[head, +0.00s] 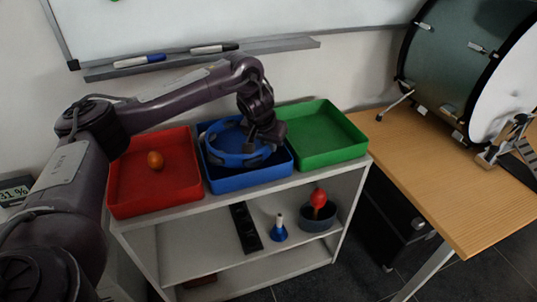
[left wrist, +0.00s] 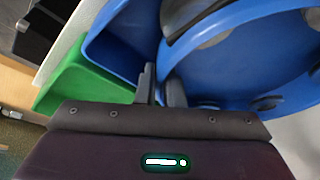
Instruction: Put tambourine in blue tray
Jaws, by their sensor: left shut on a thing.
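The blue tambourine (head: 237,160), a ring with jingles set in its rim, is over the blue tray (head: 262,178) in the middle of the shelf top. My left gripper (head: 268,138) is shut on the right side of its rim. In the left wrist view the fingers (left wrist: 160,88) pinch the edge of the tambourine (left wrist: 262,62), with the blue tray (left wrist: 122,40) beside it. I cannot tell whether the tambourine touches the tray floor. My right gripper is not in view.
A red tray (head: 150,192) with an orange egg-shaped object (head: 155,160) stands on the left. An empty green tray (head: 325,135) stands on the right. A drum (head: 455,65) stands on the wooden table.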

